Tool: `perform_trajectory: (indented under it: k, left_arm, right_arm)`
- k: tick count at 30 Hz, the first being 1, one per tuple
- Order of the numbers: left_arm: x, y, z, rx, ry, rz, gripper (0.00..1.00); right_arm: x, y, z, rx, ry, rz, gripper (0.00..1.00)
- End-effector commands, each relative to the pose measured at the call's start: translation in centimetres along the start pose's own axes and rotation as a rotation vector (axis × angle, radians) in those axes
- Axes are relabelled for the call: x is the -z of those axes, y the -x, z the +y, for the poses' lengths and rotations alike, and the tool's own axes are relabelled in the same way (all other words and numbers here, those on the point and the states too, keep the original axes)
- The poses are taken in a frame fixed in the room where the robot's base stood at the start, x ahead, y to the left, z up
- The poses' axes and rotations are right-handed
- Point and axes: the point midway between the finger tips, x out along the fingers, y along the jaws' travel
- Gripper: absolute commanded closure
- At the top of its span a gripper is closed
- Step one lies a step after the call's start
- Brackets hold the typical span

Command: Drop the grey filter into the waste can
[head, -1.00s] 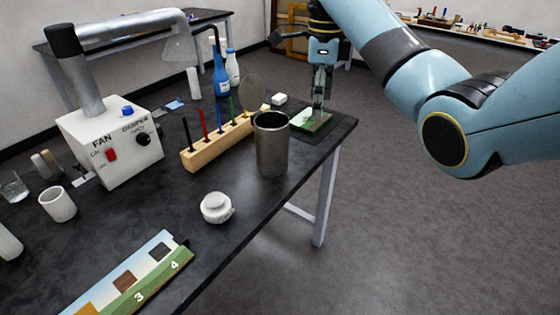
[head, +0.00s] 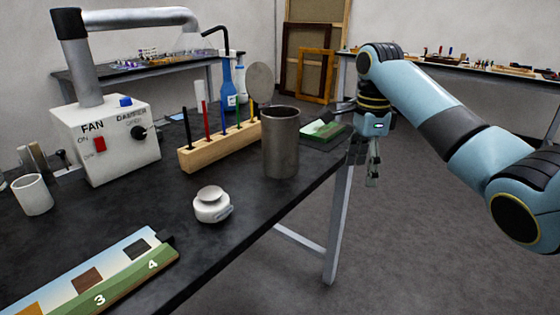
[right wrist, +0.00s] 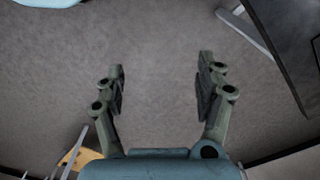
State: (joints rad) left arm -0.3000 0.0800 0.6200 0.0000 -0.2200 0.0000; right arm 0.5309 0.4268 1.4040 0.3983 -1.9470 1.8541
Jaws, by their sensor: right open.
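A dark metal can (head: 281,150) stands upright near the table's right edge, with a round grey disc (head: 259,82) upright behind its rim; this looks like the waste can and its raised lid. I cannot pick out the grey filter with certainty. My right gripper (head: 373,180) hangs pointing down beyond the table's right end, right of the can and apart from it. In the right wrist view its fingers (right wrist: 161,68) are open with only floor between them. The can's inside is hidden. My left gripper is not in view.
A dark pad with a green top (head: 322,131) lies at the table's far right corner. A wooden rack of coloured sticks (head: 218,148), a white lidded jar (head: 212,206), a fan box (head: 105,140) and a numbered swatch strip (head: 110,278) share the black table (head: 250,225). The floor on the right is clear.

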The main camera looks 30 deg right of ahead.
Motion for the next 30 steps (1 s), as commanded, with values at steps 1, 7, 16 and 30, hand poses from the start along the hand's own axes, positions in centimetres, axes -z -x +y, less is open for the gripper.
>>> perform_trajectory:
  k: [1,7,16,30]
  left_arm:
    - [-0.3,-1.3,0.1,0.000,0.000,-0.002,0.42]
    - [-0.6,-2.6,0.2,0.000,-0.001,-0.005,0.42]
    - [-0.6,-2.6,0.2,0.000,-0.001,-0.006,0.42]
    - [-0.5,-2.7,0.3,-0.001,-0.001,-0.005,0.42]
  right_arm:
    - [0.3,-1.4,0.0,-0.001,0.029,0.003,0.28]
    - [0.8,-2.7,0.0,-0.003,0.156,0.004,0.28]
    - [0.9,-2.8,0.0,-0.004,0.199,0.004,0.28]
    - [0.9,-10.6,6.2,-0.171,0.205,0.007,0.28]
